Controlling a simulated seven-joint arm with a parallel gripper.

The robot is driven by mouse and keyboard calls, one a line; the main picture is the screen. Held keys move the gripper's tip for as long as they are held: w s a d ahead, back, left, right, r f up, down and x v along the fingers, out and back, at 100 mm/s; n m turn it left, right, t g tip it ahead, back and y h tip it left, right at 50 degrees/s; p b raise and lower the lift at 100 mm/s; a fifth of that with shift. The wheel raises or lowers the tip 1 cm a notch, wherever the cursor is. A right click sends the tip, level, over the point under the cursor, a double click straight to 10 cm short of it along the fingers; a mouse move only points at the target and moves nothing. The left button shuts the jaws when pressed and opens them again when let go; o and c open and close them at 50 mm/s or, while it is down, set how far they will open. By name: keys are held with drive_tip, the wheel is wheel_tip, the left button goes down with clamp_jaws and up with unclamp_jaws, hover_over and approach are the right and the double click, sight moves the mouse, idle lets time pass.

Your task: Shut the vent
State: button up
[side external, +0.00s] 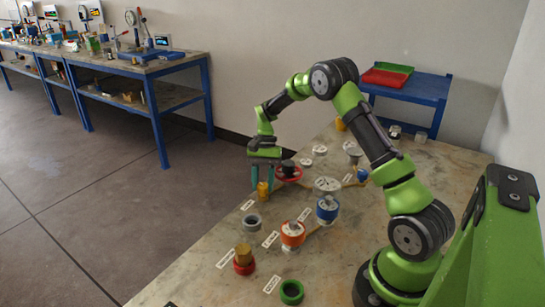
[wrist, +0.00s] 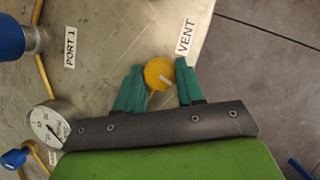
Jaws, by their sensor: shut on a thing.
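The vent is a yellow round knob (wrist: 159,74) with a pale line across its top, close to the "VENT" label (wrist: 185,37) in the wrist view. My gripper (wrist: 160,82) has its two teal fingers on either side of the knob and is shut on it. In the side external view my gripper (side external: 263,181) points down at the table's far left edge, with the yellow vent (side external: 263,190) between and below its fingertips. How far the knob is turned is hard to tell.
A pressure gauge (wrist: 50,125) stands left of my gripper in the wrist view. A red ring-shaped part (side external: 289,173) is just right of my gripper. The table edge lies close beside the vent, with floor beyond.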

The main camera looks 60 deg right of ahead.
drive_tip(key=shift+a+n+g+h, duration=0.1)
drive_tip(key=shift+n+g+h, duration=0.45)
drive_tip(key=shift+n, duration=1.45)
drive_tip(key=shift+g, duration=0.25)
drive_tip(key=o, duration=1)
drive_tip(key=shift+w+r, duration=0.1)
drive_tip(key=v, duration=1.6)
drive_tip(key=shift+r, duration=0.35)
